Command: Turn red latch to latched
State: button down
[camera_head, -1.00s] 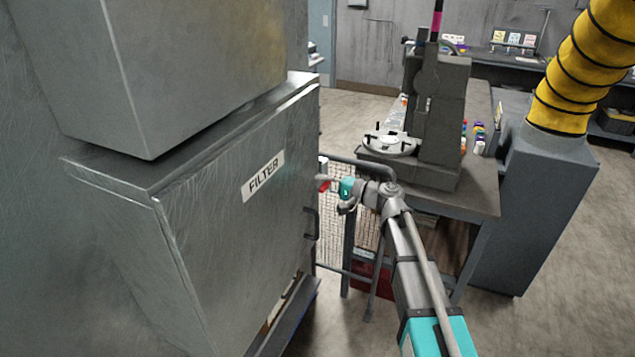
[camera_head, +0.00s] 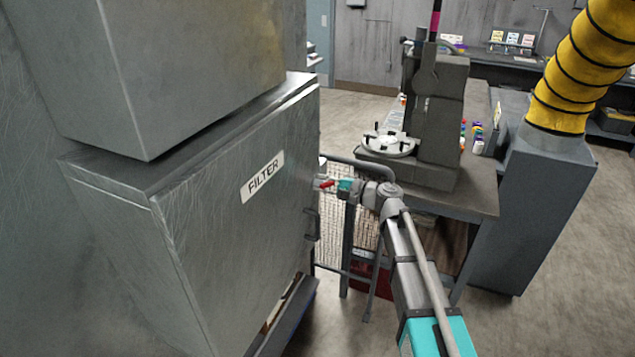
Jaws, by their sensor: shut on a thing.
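The red latch (camera_head: 327,184) is a small red handle at the right edge of the grey cabinet (camera_head: 225,225) labelled FILTER. My gripper (camera_head: 333,187) is at the latch, shut on it, with my arm reaching in from the lower right. The fingers are small in this view, and the latch's mount is partly hidden. The cabinet's door front looks closed, with a dark pull handle (camera_head: 312,224) below the latch.
A dark workbench (camera_head: 470,200) with a grey machine (camera_head: 437,125) and a white round plate stands behind my arm. A grey box with a yellow hose (camera_head: 578,75) is at right. A metal rail and mesh (camera_head: 333,230) stand close beside my gripper.

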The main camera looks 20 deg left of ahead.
jog(key=m, duration=0.6)
jog(key=shift+r, duration=0.1)
dwell(1.1)
jog(key=c, duration=0.5)
grip_release()
jog(key=shift+s+d, duration=0.15)
jog(key=shift+d, duration=1.85)
jog(key=shift+s+d, duration=0.2)
jog(key=shift+d, duration=1.75)
jog(key=shift+s+d, duration=0.15)
jog(key=shift+d, duration=1.85)
